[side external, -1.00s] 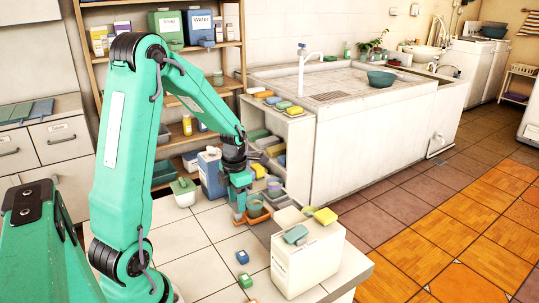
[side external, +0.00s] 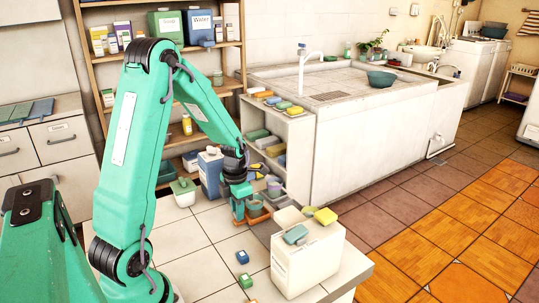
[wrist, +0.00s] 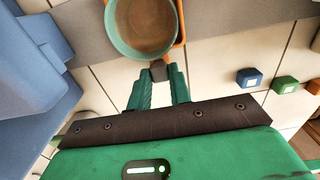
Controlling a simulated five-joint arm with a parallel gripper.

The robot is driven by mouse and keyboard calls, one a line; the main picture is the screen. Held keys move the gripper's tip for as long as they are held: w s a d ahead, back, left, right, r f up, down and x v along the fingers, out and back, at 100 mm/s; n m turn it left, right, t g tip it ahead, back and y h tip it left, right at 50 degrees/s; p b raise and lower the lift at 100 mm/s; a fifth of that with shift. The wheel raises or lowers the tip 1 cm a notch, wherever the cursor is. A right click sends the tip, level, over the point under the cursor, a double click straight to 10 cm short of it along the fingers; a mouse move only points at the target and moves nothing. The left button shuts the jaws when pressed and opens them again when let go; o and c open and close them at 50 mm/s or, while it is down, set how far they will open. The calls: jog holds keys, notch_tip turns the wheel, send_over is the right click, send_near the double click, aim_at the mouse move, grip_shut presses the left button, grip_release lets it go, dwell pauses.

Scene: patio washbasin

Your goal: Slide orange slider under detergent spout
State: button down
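The orange slider (side external: 258,218) lies low beside the basin unit, carrying a small teal bowl (side external: 254,207). In the wrist view, the slider's orange edge (wrist: 180,28) shows around the bowl (wrist: 143,28), at the top centre. My gripper (wrist: 160,76) is at the slider's near end, its green fingers closed on the small dark tab there. In the side view, my gripper (side external: 239,210) is just left of the bowl. The blue detergent container (side external: 209,176) stands behind and left of the gripper; its blue body (wrist: 35,55) fills the wrist view's left side. I cannot make out the spout opening clearly.
A white container with sponges on top (side external: 305,258) stands close at the front right. Small blue (side external: 242,257) and green (side external: 246,280) blocks lie on the tiles. A white-and-green tub (side external: 184,192) is at left. The low shelf (side external: 298,150) and basin border the back.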

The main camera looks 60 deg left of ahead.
jog(key=shift+a, duration=0.1)
jog(key=a, duration=0.7)
jog(key=shift+a, duration=0.35)
jog(key=c, duration=1.5)
grip_release()
jog(key=shift+o, duration=1.1)
jog(key=shift+d, duration=0.1)
jog(key=shift+r, duration=0.1)
notch_tip(320, 180, up, 8)
